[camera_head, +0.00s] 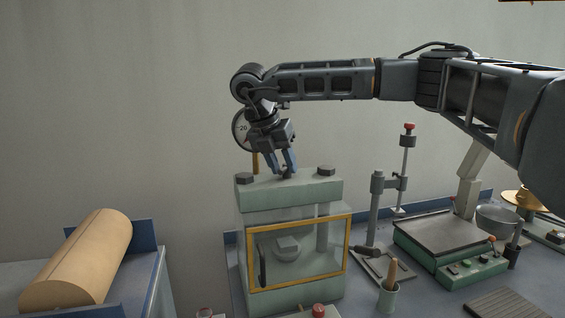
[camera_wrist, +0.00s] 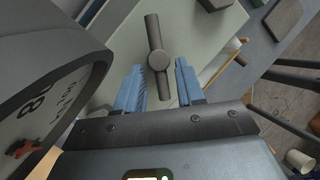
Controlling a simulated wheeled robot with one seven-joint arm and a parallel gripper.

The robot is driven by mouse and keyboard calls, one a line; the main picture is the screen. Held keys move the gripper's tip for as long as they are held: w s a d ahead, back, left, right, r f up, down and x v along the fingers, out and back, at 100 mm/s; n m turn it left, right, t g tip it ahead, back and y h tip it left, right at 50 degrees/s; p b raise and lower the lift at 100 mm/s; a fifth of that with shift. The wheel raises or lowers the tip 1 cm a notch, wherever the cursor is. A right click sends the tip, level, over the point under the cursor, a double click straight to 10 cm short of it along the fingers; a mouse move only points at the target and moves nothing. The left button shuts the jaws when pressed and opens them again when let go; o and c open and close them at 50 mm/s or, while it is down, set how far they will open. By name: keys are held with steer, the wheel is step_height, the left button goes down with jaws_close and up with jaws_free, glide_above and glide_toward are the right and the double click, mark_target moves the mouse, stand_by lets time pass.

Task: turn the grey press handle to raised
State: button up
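The grey press handle (camera_wrist: 158,60) is a straight bar with a round hub. It lies on top of the pale green press (camera_head: 290,190), which has a yellow-framed clear front door. In the head view the handle (camera_head: 287,173) is small and partly hidden by my fingers. My gripper (camera_head: 282,163) points down just over the press top. In the wrist view my gripper (camera_wrist: 160,88) is open, with its blue fingers on either side of the bar's near end. Gaps show on both sides, and I cannot tell whether the fingers are down at the bar's height.
Two dark bolt caps (camera_head: 326,170) (camera_head: 245,178) stand on the press top. A round gauge (camera_head: 240,128) is right behind my wrist. A tan roll (camera_head: 80,258) lies left.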

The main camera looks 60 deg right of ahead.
steer(key=shift+d+f, duration=0.1)
steer(key=shift+f, duration=0.1)
jaws_close()
stand_by(0.3)
steer(key=shift+s+f+n+b, duration=0.15)
steer(key=shift+n+b, duration=0.15)
steer(key=shift+b, duration=0.4)
